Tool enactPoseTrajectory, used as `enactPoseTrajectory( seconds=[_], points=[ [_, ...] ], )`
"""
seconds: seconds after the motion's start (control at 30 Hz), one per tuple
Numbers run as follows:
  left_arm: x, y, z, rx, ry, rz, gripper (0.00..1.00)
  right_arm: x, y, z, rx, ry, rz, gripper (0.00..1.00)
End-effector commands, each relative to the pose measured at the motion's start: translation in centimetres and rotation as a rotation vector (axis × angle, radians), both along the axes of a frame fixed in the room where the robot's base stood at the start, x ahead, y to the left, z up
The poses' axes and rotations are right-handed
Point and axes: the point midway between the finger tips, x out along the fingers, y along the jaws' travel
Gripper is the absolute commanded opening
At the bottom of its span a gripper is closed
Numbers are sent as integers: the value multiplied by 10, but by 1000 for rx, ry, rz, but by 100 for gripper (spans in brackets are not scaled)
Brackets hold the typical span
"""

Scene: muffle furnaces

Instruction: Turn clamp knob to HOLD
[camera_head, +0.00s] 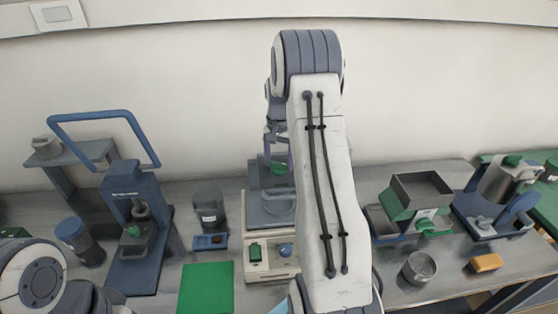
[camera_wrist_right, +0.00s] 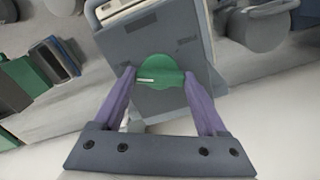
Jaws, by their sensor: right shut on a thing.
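The green clamp knob (camera_wrist_right: 165,72) sits on top of a grey plate (camera_wrist_right: 195,48) in the right wrist view. A short white mark on the knob lies nearly level, toward the picture's left. My right gripper (camera_wrist_right: 160,78) is shut on the knob, with one purple finger on each side. In the head view the right gripper (camera_head: 277,155) comes down from above onto the grey-blue device (camera_head: 257,200), and the knob (camera_head: 279,168) shows partly between its fingers. No HOLD lettering is readable. My left gripper is out of view.
The device's cream base (camera_head: 268,270) has a green switch and a blue knob. A blue press (camera_head: 130,220), a dark jar (camera_head: 209,210) and a green mat (camera_head: 206,288) are to the left. A box stand (camera_head: 420,190), metal cup (camera_head: 419,267) and orange block (camera_head: 486,262) are right.

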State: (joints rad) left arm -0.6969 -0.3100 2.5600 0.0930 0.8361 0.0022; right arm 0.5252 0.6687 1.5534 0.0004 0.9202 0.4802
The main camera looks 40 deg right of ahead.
Motion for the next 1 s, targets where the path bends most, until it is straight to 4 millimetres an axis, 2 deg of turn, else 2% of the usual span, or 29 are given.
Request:
enactPoseTrajectory(
  seconds=[0.2, 0.23, 0.3, 0.57, 0.67, 0.77, 1.0],
  points=[
    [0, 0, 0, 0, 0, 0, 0, 1, -2, 1, -5, -5, 1, 19],
    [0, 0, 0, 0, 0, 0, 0, 1, -2, 1, -5, -5, 1, 79],
    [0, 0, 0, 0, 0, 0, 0, 1, -2, 1, -5, -5, 1, 100],
    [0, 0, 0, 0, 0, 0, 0, 1, -1, 1, -2, -2, 2, 100],
    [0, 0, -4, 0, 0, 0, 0, 1, -1, 8, -3, -6, 2, 100],
    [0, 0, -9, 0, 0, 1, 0, 1, -1, 23, -5, -7, 2, 100],
    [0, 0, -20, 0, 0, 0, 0, 1, -2, 71, -5, -8, 1, 100]
  ],
)
